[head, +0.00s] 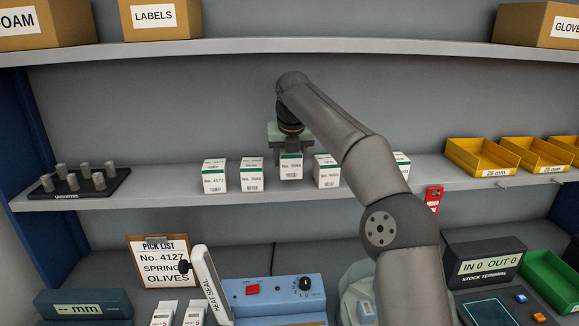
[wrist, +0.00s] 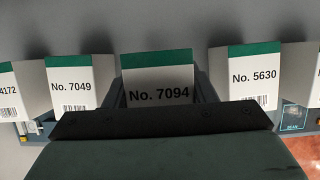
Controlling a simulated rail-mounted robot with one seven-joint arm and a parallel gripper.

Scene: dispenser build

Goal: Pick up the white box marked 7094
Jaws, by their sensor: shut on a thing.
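The white box marked 7094 (wrist: 158,84) has a green top band and sits between the fingers of my gripper (wrist: 160,100) in the wrist view. In the head view this box (head: 291,167) is in the row on the middle shelf, with my gripper (head: 291,148) over its top from above. My gripper is shut on it. The box looks upright and slightly higher than its neighbours; whether its base touches the shelf I cannot tell. Its lower part is hidden by my gripper in the wrist view.
Box 7049 (wrist: 72,84) stands close on the left and box 5630 (wrist: 252,78) close on the right. More white boxes flank them on the shelf (head: 150,196). A peg rack (head: 80,184) is at the left and yellow bins (head: 481,157) at the right. An upper shelf (head: 250,45) runs above.

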